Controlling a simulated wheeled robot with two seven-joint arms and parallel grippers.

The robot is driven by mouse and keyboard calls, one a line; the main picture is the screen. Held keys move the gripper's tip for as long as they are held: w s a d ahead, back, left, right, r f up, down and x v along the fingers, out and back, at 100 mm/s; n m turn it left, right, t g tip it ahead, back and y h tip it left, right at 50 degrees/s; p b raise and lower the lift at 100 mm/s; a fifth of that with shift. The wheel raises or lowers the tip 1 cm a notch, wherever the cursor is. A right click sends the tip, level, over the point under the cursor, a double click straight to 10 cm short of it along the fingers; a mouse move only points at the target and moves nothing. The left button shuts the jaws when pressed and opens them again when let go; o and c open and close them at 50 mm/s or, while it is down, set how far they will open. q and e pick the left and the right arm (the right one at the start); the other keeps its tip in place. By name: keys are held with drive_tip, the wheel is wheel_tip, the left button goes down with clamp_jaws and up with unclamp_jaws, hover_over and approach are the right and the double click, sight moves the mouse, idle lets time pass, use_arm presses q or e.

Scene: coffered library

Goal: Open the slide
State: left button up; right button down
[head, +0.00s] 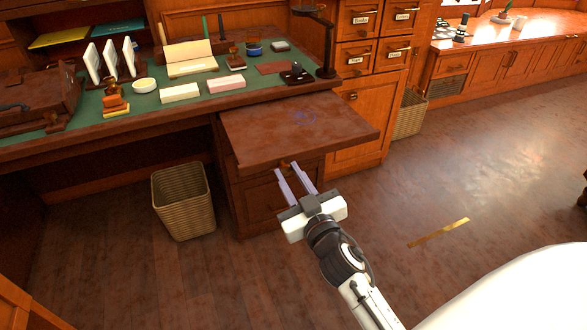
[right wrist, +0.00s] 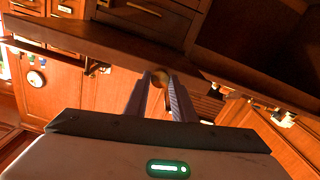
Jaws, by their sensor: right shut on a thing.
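The slide (head: 295,128) is a flat brown wooden board that juts out of the desk front, above a drawer pedestal. A small round knob (right wrist: 159,76) on its front edge shows in the right wrist view. My right gripper (head: 290,168) reaches up to this front edge from below in the head view. In the right wrist view its two fingers (right wrist: 160,88) stand on either side of the knob, shut on it. In the head view the fingers and the slide's edge mostly hide the knob. My left gripper is in neither view.
The desk (head: 60,150) has a green top holding cards, boxes, stamps and a dark stand (head: 325,45). A wicker basket (head: 184,200) stands on the floor left of the pedestal, another (head: 411,114) behind at right. The floor (head: 470,190) to the right is largely open.

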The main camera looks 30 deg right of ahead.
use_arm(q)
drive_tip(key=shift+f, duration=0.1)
use_arm(e)
drive_tip(key=c, duration=1.5)
unclamp_jaws()
drive_tip(key=shift+r+p, duration=0.3)
drive_tip(key=shift+r, duration=0.15)
use_arm(q)
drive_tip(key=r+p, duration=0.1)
drive_tip(key=p, duration=0.1)
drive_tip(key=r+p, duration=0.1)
drive_tip(key=p, duration=0.1)
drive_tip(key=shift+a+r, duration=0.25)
use_arm(e)
wheel_tip(320, 180, up, 9)
drive_tip(key=shift+r, duration=0.1)
